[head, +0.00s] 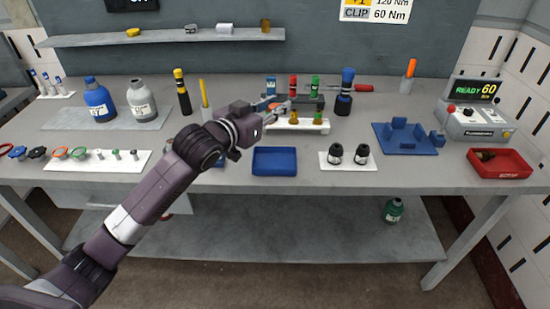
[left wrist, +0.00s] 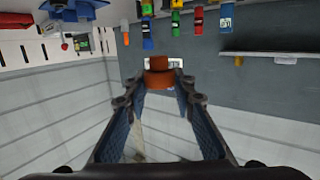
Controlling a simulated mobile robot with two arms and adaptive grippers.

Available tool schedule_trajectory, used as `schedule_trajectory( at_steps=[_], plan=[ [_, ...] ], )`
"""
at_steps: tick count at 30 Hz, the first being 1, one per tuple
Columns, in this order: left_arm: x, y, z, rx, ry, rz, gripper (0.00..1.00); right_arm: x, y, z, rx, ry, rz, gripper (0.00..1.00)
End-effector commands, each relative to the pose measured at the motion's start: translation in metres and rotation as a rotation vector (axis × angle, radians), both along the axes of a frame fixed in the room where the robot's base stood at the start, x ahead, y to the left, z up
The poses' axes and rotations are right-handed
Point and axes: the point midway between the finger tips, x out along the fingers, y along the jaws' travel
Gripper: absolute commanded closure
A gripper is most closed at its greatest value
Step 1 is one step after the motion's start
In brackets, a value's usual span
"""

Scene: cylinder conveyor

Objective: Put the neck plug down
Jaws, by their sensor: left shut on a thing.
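My left gripper (head: 284,104) reaches over the middle of the bench, beside a low white rack (head: 300,126). In the left wrist view its fingers (left wrist: 160,88) are closed on an orange-brown stepped piece, the neck plug (left wrist: 159,77), with a narrower part above a wider one. The plug is at the fingertips. In the head view I cannot pick it out clearly from the amber pieces (head: 318,118) at the rack. Whether it touches anything is hidden. My right gripper is not in view.
A blue tray (head: 275,161) lies in front of the rack. Behind are red (head: 293,86) and green (head: 315,86) cylinders and a blue-black one (head: 345,92). A blue fixture (head: 405,138) and red bin (head: 500,164) stand right.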

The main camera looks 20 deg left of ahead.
Motion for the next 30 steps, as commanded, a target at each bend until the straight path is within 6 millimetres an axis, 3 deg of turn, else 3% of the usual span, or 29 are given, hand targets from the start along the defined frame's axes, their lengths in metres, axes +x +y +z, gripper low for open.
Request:
schedule_trajectory(
  at_steps=[1, 6, 12, 19, 24, 30],
  plan=[
    [0.0, 0.0, -0.018, -0.001, 0.01, 0.001, 0.87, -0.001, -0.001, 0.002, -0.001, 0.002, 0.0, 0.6],
    [-0.001, 0.0, -0.063, -0.001, 0.008, -0.001, 0.87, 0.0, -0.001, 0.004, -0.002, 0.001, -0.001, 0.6],
    [-0.001, 0.0, -0.106, -0.001, 0.003, 0.0, 0.87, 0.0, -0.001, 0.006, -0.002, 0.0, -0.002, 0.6],
    [0.0, 0.0, -0.127, -0.001, 0.001, 0.0, 0.87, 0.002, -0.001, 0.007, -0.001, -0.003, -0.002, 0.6],
    [0.0, 0.0, -0.154, 0.0, 0.004, 0.0, 0.87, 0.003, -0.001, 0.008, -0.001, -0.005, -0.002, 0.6],
    [0.0, 0.0, -0.165, 0.001, -0.001, -0.001, 0.87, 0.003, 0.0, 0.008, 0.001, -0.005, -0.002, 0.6]
  ],
)
